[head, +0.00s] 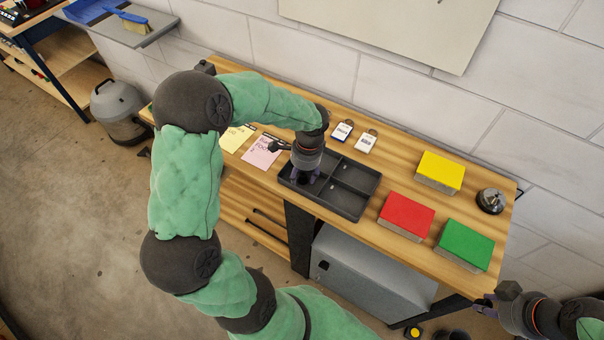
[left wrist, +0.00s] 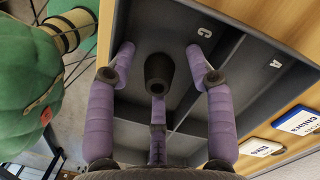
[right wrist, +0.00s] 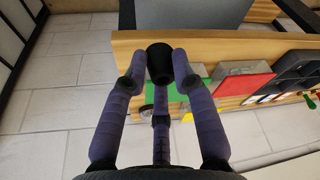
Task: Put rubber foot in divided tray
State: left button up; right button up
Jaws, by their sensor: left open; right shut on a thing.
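The divided tray (head: 327,204) is dark grey and stands on the wooden bench. Its compartments bear letters; C and A show in the left wrist view. My left gripper (head: 304,178) points down into the tray's left part, fingers apart. In the left wrist view, a black rubber foot (left wrist: 158,76) stands between the spread fingers (left wrist: 160,60) in the compartment marked C; I cannot tell whether a finger touches it. My right gripper (head: 487,303) is off the bench's front right corner. In the right wrist view, its fingers are shut on another black, cup-like rubber foot (right wrist: 159,52).
Red (head: 406,216), yellow (head: 440,171) and green (head: 466,244) boxes stand right of the tray. A round dark metal part (head: 491,201) sits at the right end. Cards (head: 262,150) and two labelled packets (head: 366,141) lie behind and left of the tray. A grey cabinet (head: 370,280) is below.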

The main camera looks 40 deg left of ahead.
pick_arm(q)
jog(key=shift+r, duration=0.1)
notch_tip(320, 180, up, 12)
jog(key=w+p, duration=0.1)
jog(key=p, duration=0.2)
jog(key=shift+d, duration=0.4)
pick_arm(e)
notch_tip(320, 180, up, 3)
jog(key=shift+r, duration=0.1)
